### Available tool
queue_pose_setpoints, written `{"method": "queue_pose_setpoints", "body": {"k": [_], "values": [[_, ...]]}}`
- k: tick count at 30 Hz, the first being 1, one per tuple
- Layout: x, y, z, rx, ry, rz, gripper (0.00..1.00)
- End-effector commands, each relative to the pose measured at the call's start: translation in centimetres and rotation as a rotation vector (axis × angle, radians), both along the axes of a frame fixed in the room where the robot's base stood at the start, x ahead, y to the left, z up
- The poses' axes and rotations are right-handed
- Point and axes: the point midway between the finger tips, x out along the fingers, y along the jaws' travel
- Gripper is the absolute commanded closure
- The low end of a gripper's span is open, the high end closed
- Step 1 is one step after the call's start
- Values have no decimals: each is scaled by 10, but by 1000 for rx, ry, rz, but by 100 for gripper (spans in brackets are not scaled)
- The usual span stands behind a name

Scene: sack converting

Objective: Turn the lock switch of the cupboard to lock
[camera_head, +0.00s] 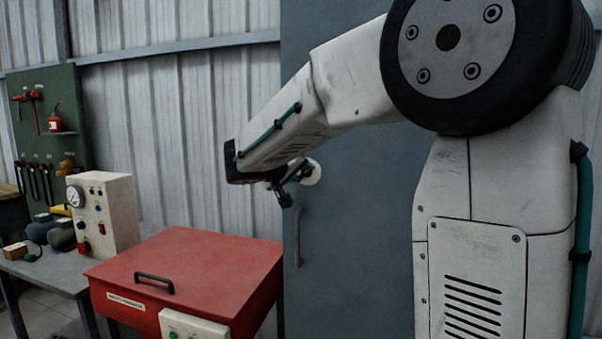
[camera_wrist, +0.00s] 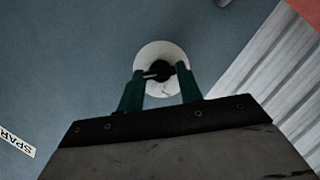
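The lock switch (camera_wrist: 160,70) is a small dark knob in the middle of a round white plate (camera_wrist: 173,50) on the blue-grey cupboard door (camera_wrist: 80,45). The door also shows in the head view (camera_head: 345,240), with the white plate (camera_head: 314,172) partly hidden behind my gripper (camera_head: 291,180). In the wrist view, my gripper (camera_wrist: 162,73) has its two green fingers parted, one on each side of the knob, with the tips over the plate. Whether the fingers touch the knob is too dark to tell.
A vertical handle (camera_head: 298,237) is on the door below the switch. A red box with a lid (camera_head: 195,255) stands in front at the lower left. A bench (camera_head: 50,275) carries a gauge unit (camera_head: 105,210); a tool board (camera_head: 50,130) hangs behind it.

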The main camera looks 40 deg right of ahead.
Motion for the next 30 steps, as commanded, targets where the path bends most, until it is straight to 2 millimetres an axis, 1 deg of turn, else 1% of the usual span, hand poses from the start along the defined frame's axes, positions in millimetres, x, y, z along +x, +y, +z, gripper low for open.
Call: {"method": "queue_pose_setpoints", "body": {"k": [8, 13, 30], "values": [[-1, 6, -1, -29, 35, -6, 87], [0, 8, -1, -84, 105, -5, 87], [2, 10, -6, -405, 514, -2, 87]]}}
